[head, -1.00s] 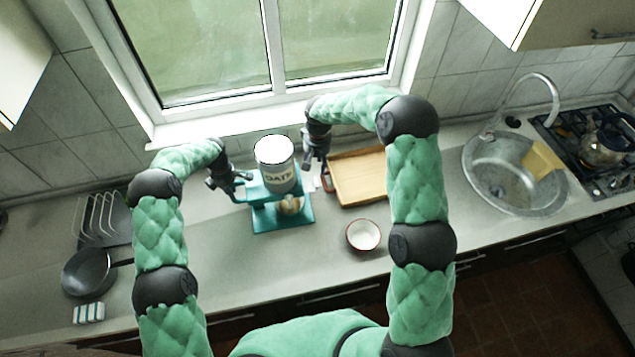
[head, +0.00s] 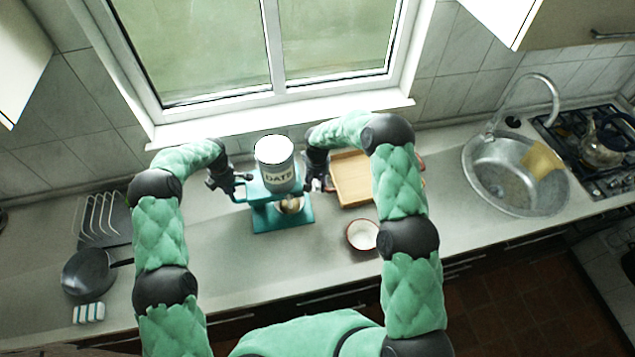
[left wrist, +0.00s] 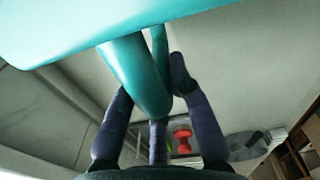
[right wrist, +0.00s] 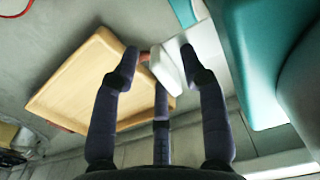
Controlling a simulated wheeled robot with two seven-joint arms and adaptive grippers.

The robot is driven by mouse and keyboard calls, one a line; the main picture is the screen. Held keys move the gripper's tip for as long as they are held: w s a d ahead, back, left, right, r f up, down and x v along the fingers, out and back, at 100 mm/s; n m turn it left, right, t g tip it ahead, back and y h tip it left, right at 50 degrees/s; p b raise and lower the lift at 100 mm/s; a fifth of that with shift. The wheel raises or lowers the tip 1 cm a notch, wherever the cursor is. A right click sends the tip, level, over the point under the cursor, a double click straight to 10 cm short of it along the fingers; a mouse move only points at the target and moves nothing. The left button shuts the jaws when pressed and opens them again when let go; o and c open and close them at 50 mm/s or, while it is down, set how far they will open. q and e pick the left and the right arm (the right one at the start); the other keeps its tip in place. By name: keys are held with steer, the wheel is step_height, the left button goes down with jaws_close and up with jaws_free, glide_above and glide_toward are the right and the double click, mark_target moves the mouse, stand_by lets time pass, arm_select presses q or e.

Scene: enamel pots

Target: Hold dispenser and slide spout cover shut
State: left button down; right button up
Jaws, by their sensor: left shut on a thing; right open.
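The dispenser is a white canister (head: 275,165) lettered "OATS" on a teal stand (head: 268,222). My left gripper (head: 243,183) is shut on the stand's teal handle (left wrist: 135,75), at the left of the canister. My right gripper (head: 318,184) is open beside the dispenser's right side. In the right wrist view a white block (right wrist: 168,70), apparently the spout cover's tab, shows between the spread fingers. I cannot tell if they touch it. The spout cover's position under the canister is hidden. A small bowl (head: 290,206) stands under the canister.
A wooden tray (head: 353,184) lies just right of my right gripper. A white bowl (head: 362,235) with a dark red rim stands in front of it. A dish rack (head: 102,220) and pan (head: 88,275) are far left, the sink (head: 505,180) right. The front counter is mostly clear.

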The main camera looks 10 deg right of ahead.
steer(key=shift+f, duration=0.1)
jaws_close()
steer(key=shift+a, duration=0.7)
arm_select(q)
steer(key=shift+d, duration=0.1)
arm_select(e)
jaws_free()
